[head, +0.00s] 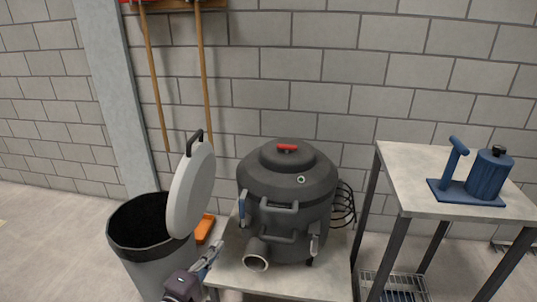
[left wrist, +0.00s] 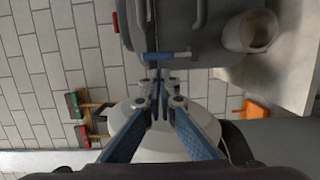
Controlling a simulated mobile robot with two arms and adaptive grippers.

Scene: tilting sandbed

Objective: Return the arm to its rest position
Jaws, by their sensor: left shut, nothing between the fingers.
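My left gripper (head: 213,253) is low in the head view, in front of and left of the dark grey round vessel (head: 283,184). In the left wrist view its blue fingers (left wrist: 157,92) meet at the tips, with nothing between them. The vessel stands upright on a low table, with a red-handled lid and a green-ringed light. A blue lever (head: 243,209) is on its left side; in the left wrist view this lever (left wrist: 166,56) lies just beyond my fingertips. I cannot tell whether they touch. My right gripper is in neither view.
A pale pipe mouth (head: 256,257) sticks out of the vessel's front. At right, a taller table (head: 414,166) holds a blue device (head: 488,174). Open floor shows at far left.

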